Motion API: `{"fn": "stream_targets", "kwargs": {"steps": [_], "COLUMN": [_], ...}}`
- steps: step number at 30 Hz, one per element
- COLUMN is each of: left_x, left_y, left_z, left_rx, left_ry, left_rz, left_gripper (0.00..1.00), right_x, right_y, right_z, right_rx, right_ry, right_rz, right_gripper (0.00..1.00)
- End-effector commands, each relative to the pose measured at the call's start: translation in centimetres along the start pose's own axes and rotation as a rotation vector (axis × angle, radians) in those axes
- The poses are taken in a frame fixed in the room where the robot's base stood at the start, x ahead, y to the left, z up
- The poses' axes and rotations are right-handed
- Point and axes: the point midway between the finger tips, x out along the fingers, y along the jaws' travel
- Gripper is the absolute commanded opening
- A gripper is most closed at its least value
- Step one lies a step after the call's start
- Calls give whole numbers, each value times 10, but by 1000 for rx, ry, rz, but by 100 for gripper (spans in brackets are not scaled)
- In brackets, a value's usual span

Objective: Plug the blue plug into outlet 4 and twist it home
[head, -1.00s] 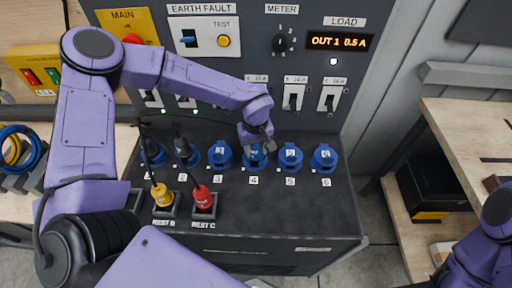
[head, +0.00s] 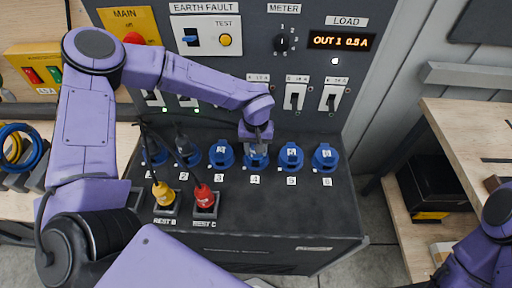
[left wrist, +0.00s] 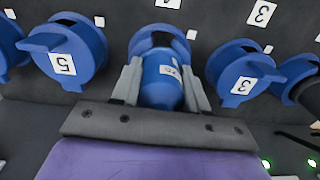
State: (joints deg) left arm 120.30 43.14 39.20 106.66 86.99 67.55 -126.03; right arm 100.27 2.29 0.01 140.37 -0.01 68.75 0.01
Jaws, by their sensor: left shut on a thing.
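My left gripper (head: 257,140) is shut on the blue plug (left wrist: 162,80), one finger on each side of its rounded body. The plug is at outlet 4 (left wrist: 150,38), whose blue ring shows behind it in the left wrist view. I cannot tell how deep the plug sits or whether it is twisted. In the head view the gripper stands over outlet 4 (head: 256,160) and hides most of the plug. My right arm shows at the right edge, but its gripper is out of view.
Outlet 3 (head: 221,155) and outlet 5 (head: 291,156) stand close on either side. Black plugs with cables stand at outlets 1 and 2. The load display (head: 340,40) reads OUT 1 0.5 A.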

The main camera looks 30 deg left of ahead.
Motion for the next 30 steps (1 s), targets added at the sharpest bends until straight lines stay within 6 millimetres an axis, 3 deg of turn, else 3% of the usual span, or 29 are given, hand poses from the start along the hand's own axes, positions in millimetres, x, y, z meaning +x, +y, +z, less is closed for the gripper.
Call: {"fn": "stream_targets", "kwargs": {"steps": [10,11,13,14,23,26,30], "left_x": [-2,-2,-2,-2,-3,-15,-48], "left_y": [1,1,1,1,1,1,1], "left_z": [-1,-1,-1,-1,-1,-2,-2], "left_rx": [108,108,107,107,106,105,104], "left_ry": [3,3,3,3,3,6,8], "left_rz": [2,2,2,2,2,4,5], "left_gripper": [0,47,70,73,73,73,73], "right_x": [0,0,0,0,1,5,14], "right_y": [0,0,0,0,0,0,-1], "right_z": [0,0,0,0,0,2,6], "right_rx": [0,0,0,0,0,0,0], "right_ry": [0,0,0,0,0,0,0], "right_rz": [0,0,0,0,0,0,0], "right_gripper": [0,0,0,0,0,0,0]}}
